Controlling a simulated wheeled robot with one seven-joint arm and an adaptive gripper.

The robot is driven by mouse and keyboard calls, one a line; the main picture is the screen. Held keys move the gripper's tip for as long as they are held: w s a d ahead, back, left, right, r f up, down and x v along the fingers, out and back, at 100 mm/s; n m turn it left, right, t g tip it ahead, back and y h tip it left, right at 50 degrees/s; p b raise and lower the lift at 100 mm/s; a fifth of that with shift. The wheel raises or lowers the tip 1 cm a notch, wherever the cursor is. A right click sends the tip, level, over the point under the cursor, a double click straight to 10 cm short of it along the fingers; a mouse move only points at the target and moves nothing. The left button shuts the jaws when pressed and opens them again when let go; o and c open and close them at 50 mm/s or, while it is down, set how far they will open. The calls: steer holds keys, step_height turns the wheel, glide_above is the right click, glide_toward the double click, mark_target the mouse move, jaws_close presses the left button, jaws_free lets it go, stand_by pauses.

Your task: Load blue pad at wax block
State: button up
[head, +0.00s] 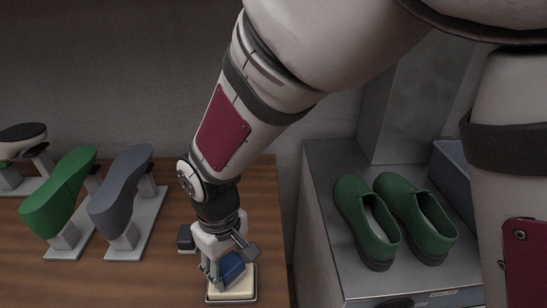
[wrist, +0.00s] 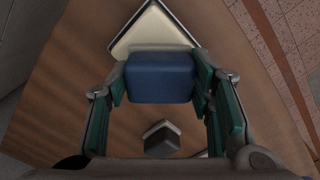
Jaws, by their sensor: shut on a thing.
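The blue pad (head: 232,267) is a small dark blue block held between the fingers of my gripper (head: 224,272). In the wrist view the blue pad (wrist: 159,77) sits between the two green-lined fingers of my gripper (wrist: 161,95). The wax block is a cream slab (head: 232,289) in a shallow dark-edged tray on the wooden bench. In the wrist view the wax block (wrist: 152,32) lies just beyond the pad, partly hidden by it. The pad is over or at the wax block; I cannot tell whether they touch.
A small dark block (head: 186,237) stands on the bench behind the wax block. Green (head: 58,195) and grey (head: 121,190) shoe lasts on stands are at left, with another dark-topped one (head: 22,140) behind. Green shoes (head: 398,220) sit on a grey metal cabinet (head: 325,170) at right.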

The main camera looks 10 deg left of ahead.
mark_target(228, 263)
steer(key=shift+f, duration=0.55)
stand_by(1.3)
steer(key=shift+r, duration=0.1)
steer(key=shift+r+p, duration=2.25)
steer(key=shift+r, duration=1.2)
